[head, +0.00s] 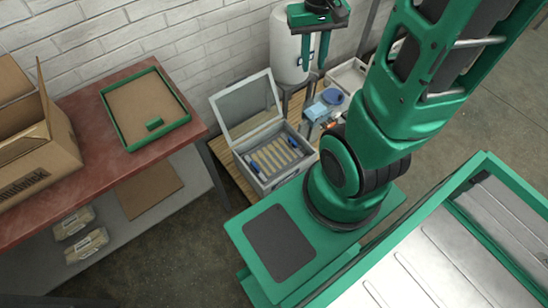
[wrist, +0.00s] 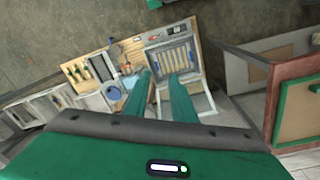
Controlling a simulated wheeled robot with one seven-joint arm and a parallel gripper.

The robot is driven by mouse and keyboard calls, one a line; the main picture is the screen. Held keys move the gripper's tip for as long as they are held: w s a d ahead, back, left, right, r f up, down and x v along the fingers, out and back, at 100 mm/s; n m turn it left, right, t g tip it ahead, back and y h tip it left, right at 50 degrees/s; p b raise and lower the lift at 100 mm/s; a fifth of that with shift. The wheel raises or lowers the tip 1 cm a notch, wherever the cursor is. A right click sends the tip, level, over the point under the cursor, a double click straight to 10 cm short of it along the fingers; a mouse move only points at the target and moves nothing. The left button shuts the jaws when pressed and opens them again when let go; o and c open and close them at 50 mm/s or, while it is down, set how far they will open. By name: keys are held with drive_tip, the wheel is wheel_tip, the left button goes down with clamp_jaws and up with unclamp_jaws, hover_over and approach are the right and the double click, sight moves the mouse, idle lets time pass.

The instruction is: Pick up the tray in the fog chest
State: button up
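The fog chest (head: 267,188) is a grey box with its framed lid (head: 245,104) raised, seen in the middle of the head view. Inside lies a tray (head: 276,156) of several pale wooden strips with blue pieces at its ends. The tray also shows in the wrist view (wrist: 175,55) beyond my fingertips. My gripper (head: 314,66) is open, with two green fingers pointing down and nothing between them. It is above and behind the chest in the head view, clear of the tray. Its fingers show in the wrist view (wrist: 161,76) too.
A blue round-topped device (head: 331,98) stands right of the chest. A white tank (head: 292,48) is behind. At left, a red-topped table (head: 95,165) bears a green-rimmed board (head: 150,102) and an open cardboard box (head: 40,160). Bare floor (head: 165,245) lies in front of the chest.

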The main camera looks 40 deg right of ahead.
drive_tip(key=w+a+f+n, duration=0.1)
drive_tip(key=w+f+n, duration=0.1)
drive_tip(key=w+f, duration=1)
drive_tip(key=n+t, duration=0.1)
drive_tip(key=n, duration=0.2)
hover_over(255, 165)
drive_tip(key=shift+y, duration=0.4)
drive_tip(key=f, duration=4.8)
drive_tip(key=shift+s+a+f, duration=0.1)
drive_tip(key=shift+s+a, duration=0.15)
drive_tip(key=shift+w+d+f, duration=0.1)
drive_tip(key=shift+d+f, duration=0.05)
drive_tip(key=shift+f, duration=2.85)
clamp_jaws()
